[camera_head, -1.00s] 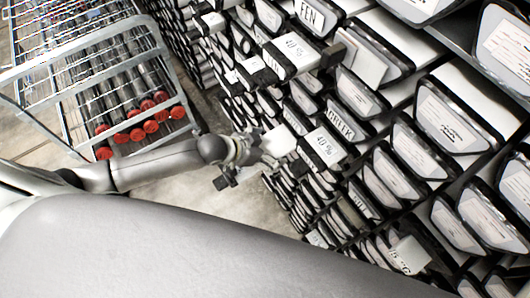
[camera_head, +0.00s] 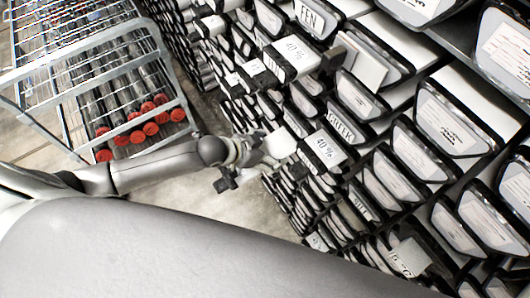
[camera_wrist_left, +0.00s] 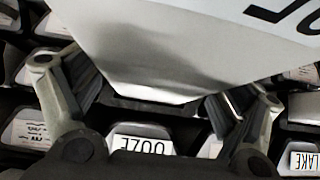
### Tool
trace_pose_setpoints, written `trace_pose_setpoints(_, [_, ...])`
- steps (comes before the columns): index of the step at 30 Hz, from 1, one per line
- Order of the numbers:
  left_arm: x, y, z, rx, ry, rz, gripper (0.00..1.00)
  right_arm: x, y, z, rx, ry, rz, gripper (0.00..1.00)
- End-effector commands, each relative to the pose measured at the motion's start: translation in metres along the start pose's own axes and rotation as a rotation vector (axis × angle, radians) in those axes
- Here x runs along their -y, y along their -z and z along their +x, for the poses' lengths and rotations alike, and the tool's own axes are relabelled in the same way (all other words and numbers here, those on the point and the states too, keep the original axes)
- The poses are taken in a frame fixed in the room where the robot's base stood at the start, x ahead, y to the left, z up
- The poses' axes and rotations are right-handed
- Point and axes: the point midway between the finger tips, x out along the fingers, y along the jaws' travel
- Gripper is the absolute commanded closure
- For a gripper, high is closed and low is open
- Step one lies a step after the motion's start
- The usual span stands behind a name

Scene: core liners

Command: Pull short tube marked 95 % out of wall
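A pale tube end (camera_head: 281,142) sticks out of the wall beside my left gripper (camera_head: 246,163) in the head view. In the left wrist view a white tube end (camera_wrist_left: 190,45) with dark characters, cut off at the top right and upside down, fills the upper middle. My left gripper's fingers (camera_wrist_left: 155,92) stand wide apart, one to each side of its lower end. I cannot read 95 % on it. Whether the pads touch it is hard to tell. My right gripper is not in view.
The wall holds many labelled liner ends. Tubes marked 40 % stick out at the upper middle (camera_head: 293,57) and beside my gripper (camera_head: 325,150). A wire cart (camera_head: 62,120) with several red-ended tubes (camera_head: 150,128) stands at left. Bare floor (camera_head: 215,205) shows below the gripper.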

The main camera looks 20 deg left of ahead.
Motion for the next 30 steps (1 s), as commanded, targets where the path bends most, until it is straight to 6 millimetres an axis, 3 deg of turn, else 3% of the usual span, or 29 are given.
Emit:
trace_pose_setpoints(11, [0.000, -0.007, 0.001, 0.015, 0.000, -0.002, 0.00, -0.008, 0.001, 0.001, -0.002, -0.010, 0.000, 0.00])
trace_pose_setpoints(16, [0.000, -0.006, -0.008, 0.013, 0.001, -0.001, 0.00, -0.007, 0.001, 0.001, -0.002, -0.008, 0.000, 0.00])
trace_pose_setpoints(30, [0.000, -0.004, -0.092, 0.009, 0.000, 0.002, 0.00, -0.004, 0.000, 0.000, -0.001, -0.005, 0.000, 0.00])
